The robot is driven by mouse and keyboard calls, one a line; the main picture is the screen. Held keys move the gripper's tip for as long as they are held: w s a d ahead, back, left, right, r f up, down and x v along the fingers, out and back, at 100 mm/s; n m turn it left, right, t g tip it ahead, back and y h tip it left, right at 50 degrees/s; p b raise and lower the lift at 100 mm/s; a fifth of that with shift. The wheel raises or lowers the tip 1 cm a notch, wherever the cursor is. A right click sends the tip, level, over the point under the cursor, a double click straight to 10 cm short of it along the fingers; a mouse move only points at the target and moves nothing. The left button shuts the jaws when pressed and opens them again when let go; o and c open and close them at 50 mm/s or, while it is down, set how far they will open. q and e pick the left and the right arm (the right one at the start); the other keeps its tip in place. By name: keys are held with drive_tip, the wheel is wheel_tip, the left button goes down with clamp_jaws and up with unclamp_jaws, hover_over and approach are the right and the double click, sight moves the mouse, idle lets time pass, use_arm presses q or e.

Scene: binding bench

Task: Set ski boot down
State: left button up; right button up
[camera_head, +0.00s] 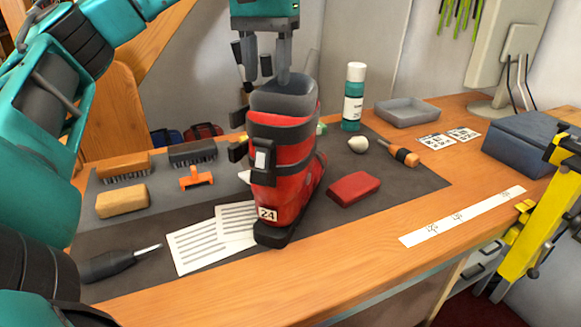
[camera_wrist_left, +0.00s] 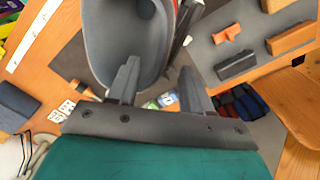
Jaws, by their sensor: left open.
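The ski boot (camera_head: 283,165) is red with a grey cuff and dark straps, and has a "24" label at its heel. It stands upright on the dark mat near the bench's front edge. My left gripper (camera_head: 264,80) is just above the cuff, pointing down, with its fingers apart. In the left wrist view, the grey cuff opening (camera_wrist_left: 128,30) lies by one finger of the gripper (camera_wrist_left: 158,68). The other finger is outside the boot, across a gap. Whether either finger touches the cuff is unclear. My right gripper is out of view.
Paper sheets (camera_head: 205,244) lie beside the boot's heel, and a red block (camera_head: 354,188) lies to its right. Brushes (camera_head: 124,167), a screwdriver (camera_head: 120,262) and a green bottle (camera_head: 354,97) surround it. A grey tray (camera_head: 407,113) stands behind. The wooden front edge is mostly bare.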

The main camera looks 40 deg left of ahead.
sight(268, 79)
use_arm(q)
wheel_tip(268, 79, down, 5)
drive_tip(key=shift+w+a+b, duration=0.1)
drive_tip(key=shift+b, duration=1.1)
drive_tip(key=shift+r, duration=0.1)
clamp_jaws()
